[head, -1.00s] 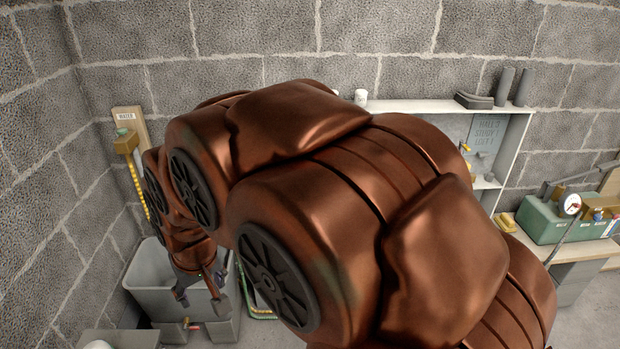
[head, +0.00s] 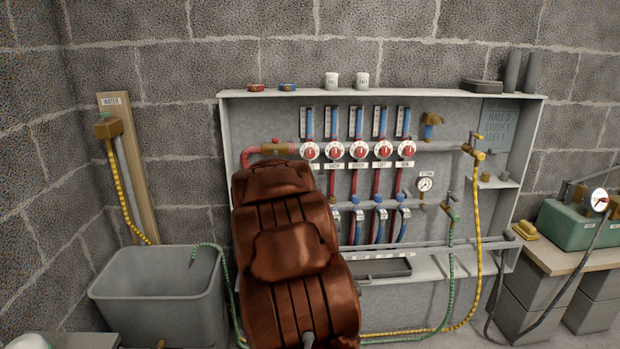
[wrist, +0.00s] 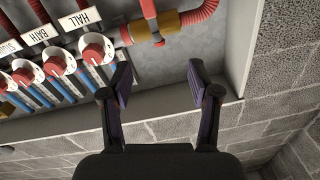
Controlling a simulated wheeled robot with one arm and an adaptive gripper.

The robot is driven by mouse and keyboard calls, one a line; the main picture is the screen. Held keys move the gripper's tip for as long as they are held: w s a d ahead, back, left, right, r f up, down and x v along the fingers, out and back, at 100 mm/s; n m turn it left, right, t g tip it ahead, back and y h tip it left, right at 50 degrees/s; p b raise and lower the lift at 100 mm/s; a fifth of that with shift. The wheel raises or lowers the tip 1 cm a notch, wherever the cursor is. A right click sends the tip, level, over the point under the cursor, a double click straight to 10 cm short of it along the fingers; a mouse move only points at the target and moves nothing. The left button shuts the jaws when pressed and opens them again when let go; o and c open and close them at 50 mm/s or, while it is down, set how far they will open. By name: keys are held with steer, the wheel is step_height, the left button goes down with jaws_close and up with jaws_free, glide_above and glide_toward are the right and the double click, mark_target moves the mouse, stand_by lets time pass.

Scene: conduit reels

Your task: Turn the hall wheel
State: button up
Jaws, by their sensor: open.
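The hall wheel (wrist: 95,48) is a red knob on a white dial beside the HALL label (wrist: 80,18) in the wrist view. In the head view my arm hides the gripper.
More red wheels follow in the row, including one by the BATH label (wrist: 48,32). A brass fitting (wrist: 155,27) on a red pipe lies ahead of the fingers. The cabinet's side wall (wrist: 243,45) is at right. A grey tub (head: 160,290) stands at left.

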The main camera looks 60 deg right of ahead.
mark_target(310, 154)
steer(key=shift+s+d+f+m+h+b, duration=0.3)
steer(key=shift+s+d+h+b, duration=0.5)
steer(key=shift+d, duration=1.4)
steer(key=shift+s+d+f+m+h+b, duration=0.1)
steer(key=shift+s+d+m+h+b, duration=0.4)
steer(key=shift+d+h+b, duration=1.15)
steer(key=shift+s+d+f+m+h+b, duration=0.25)
steer(key=shift+s+d+b, duration=0.45)
steer(key=shift+d, duration=2.05)
steer(key=shift+b+x, duration=0.3)
steer(key=shift+x, duration=1.25)
steer(key=shift+a+r, duration=0.1)
steer(key=shift+r, duration=0.05)
steer(key=c, duration=1.1)
